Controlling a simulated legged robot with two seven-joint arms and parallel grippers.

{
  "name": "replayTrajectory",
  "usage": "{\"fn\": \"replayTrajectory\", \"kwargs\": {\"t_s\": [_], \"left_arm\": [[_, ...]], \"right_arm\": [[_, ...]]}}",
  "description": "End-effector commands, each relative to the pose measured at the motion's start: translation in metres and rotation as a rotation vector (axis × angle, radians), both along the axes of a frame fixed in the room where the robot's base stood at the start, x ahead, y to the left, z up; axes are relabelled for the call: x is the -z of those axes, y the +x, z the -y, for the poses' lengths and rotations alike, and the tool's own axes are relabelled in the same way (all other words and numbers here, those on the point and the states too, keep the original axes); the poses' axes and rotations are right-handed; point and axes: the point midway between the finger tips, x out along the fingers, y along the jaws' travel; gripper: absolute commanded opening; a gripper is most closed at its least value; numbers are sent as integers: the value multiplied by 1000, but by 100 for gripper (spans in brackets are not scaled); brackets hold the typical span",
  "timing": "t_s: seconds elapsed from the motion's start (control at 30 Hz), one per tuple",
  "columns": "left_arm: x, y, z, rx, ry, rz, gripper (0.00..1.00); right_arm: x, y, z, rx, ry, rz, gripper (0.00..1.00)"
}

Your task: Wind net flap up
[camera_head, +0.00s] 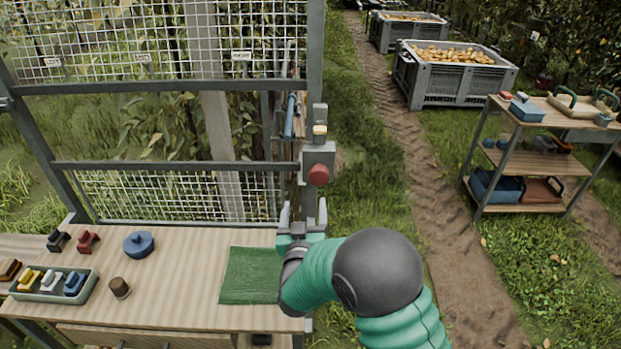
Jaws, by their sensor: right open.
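A white net (110,35) fills the upper part of a grey metal frame. A second white net panel (170,190) fills the lower part, with an open gap between the two crossbars. I cannot tell which panel is the flap. A grey box with a red round knob (318,175) sits on the frame's right post, with a small yellowish-topped part (320,130) above it. My right gripper (304,214) is open and empty, fingers pointing up, just below the red knob and apart from it. My left gripper is not in view.
A wooden bench (180,275) holds a green mat (250,275), a blue round lidded item (138,244), a brown knob (120,287) and a tray (88,290) of coloured pieces. A shelf cart (535,145) and fruit crates (440,92) stand right, beyond open grass.

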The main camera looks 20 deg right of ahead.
Motion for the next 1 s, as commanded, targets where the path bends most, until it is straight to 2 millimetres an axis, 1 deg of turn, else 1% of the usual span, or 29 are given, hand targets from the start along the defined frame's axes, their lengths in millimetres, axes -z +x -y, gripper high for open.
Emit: {"fn": "replayTrajectory", "kwargs": {"t_s": [0.03, 0.2, 0.3, 0.4, 0.5, 0.63, 0.87, 0.97, 1.0], "left_arm": [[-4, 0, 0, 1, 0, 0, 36], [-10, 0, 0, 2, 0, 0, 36], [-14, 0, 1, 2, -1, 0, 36], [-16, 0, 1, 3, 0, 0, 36], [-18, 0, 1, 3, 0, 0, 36], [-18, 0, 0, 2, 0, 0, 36], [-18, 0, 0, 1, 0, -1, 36], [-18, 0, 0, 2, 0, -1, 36], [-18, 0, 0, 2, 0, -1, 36]], "right_arm": [[-2, 12, 13, 7, 3, 1, 72], [0, 54, 39, 9, 13, 1, 72], [0, 78, 47, 8, 12, 0, 72], [-1, 98, 48, 7, 7, 1, 72], [-2, 112, 50, 8, 4, 2, 72], [-2, 120, 49, 6, 1, 0, 72], [0, 119, 55, 5, 7, 0, 72], [0, 119, 57, 5, 10, 0, 61], [0, 119, 57, 5, 10, 0, 55]]}}
